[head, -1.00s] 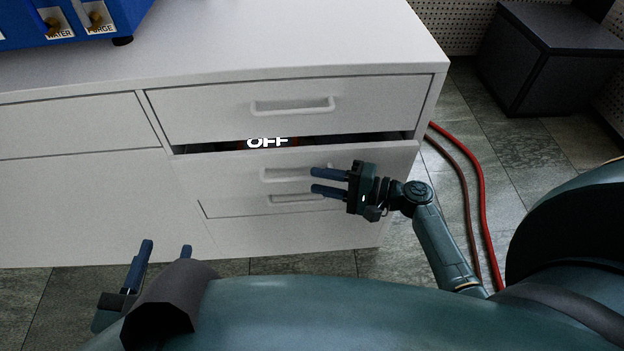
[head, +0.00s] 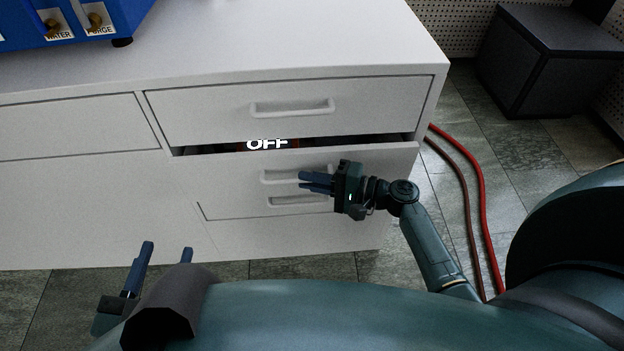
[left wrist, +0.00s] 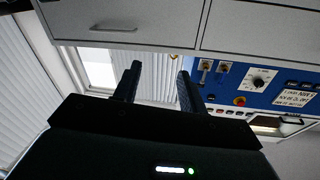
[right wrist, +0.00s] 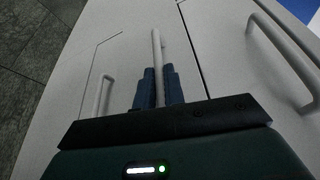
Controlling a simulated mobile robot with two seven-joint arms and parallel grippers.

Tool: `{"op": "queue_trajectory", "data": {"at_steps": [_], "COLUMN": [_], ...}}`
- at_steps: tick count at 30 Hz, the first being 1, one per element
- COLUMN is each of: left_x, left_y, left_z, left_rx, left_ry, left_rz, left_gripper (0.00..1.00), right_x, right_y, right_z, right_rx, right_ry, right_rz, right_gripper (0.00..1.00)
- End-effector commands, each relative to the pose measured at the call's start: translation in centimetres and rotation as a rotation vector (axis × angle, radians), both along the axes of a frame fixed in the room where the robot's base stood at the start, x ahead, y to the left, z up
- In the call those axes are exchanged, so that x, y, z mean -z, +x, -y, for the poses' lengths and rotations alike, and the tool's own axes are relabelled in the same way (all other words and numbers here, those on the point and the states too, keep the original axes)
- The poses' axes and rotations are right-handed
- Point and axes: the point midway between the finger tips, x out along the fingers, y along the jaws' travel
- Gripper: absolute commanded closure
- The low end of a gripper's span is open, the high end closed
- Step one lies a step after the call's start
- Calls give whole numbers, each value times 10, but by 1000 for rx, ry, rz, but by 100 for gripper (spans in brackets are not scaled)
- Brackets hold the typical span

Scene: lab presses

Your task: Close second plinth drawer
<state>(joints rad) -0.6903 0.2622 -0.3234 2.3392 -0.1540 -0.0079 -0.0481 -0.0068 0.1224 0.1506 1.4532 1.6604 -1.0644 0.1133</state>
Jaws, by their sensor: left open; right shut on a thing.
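The second plinth drawer (head: 230,176) is pulled out part way, with a dark gap above its front edge. An orange-red thing and white "OFF" lettering (head: 267,144) show in that gap. My right gripper (head: 303,182) is at this drawer's handle (head: 267,178). In the right wrist view its blue fingers (right wrist: 158,86) are shut on the pale bar of the handle (right wrist: 157,50). My left gripper (head: 166,252) is open and empty, low at the left, apart from the cabinet. Its spread fingers also show in the left wrist view (left wrist: 156,82).
The top drawer (head: 215,108) is closed. A lower drawer (head: 225,232) sits below. A blue machine (head: 70,22) stands on the white cabinet top. Red hoses (head: 477,190) lie on the floor right of the cabinet, near a dark box (head: 550,65).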

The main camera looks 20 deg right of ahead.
Motion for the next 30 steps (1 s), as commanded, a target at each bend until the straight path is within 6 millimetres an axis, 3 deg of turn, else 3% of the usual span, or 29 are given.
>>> {"op": "queue_trajectory", "data": {"at_steps": [11, 15, 21, 30], "left_x": [1, 9, 2, -1], "left_y": [0, 0, -1, -1], "left_z": [-1, 0, 8, 8], "left_rx": [-4, 1, 37, 40], "left_ry": [1, -8, -39, -40], "left_rz": [-2, 19, 106, 113], "left_gripper": [58, 58, 58, 58], "right_x": [0, 4, 3, -1], "right_y": [0, 16, 42, 46], "right_z": [0, 4, 12, 14], "right_rx": [0, -1, 1, 6], "right_ry": [-1, -2, -1, -1], "right_rz": [-1, 4, 3, 3], "right_gripper": [100, 100, 100, 100]}}
